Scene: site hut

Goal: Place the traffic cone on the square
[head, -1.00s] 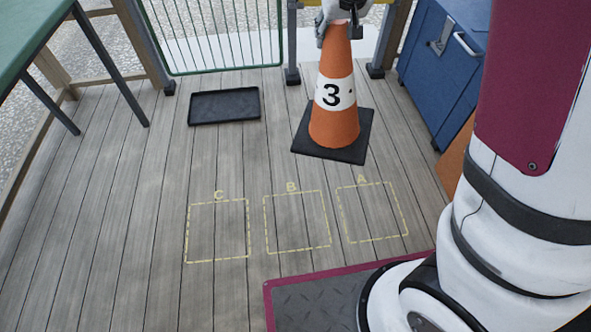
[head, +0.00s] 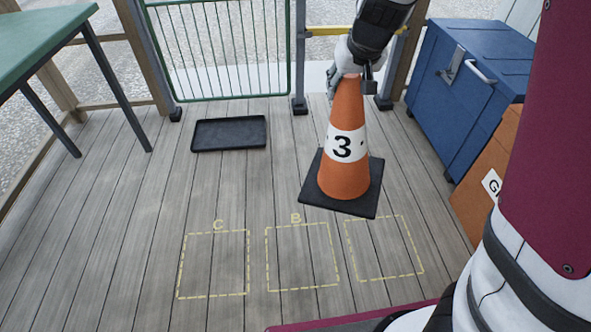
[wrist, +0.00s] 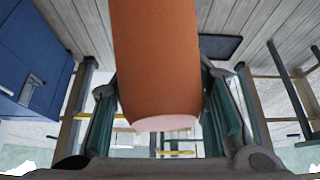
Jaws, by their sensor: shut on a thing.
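The orange traffic cone (head: 345,179) has a white band with a black "3" and a square black base. My gripper (head: 350,78) is shut on its top and holds it nearly upright. In the wrist view the cone (wrist: 158,60) fills the middle between the two fingers of my gripper (wrist: 165,112). Three dashed yellow squares are marked on the plank floor: square C (head: 214,264), square B (head: 302,257) and a right-hand square (head: 384,249) whose letter is hidden behind the cone's base. The base appears just above this right-hand square in the picture; its height over the floor is hard to tell.
A black tray (head: 229,134) lies on the floor at the back. A blue chest (head: 465,90) and an orange box (head: 487,178) stand at the right. A green table (head: 45,40) is at the left, and a green mesh gate (head: 220,50) is behind. The squares are empty.

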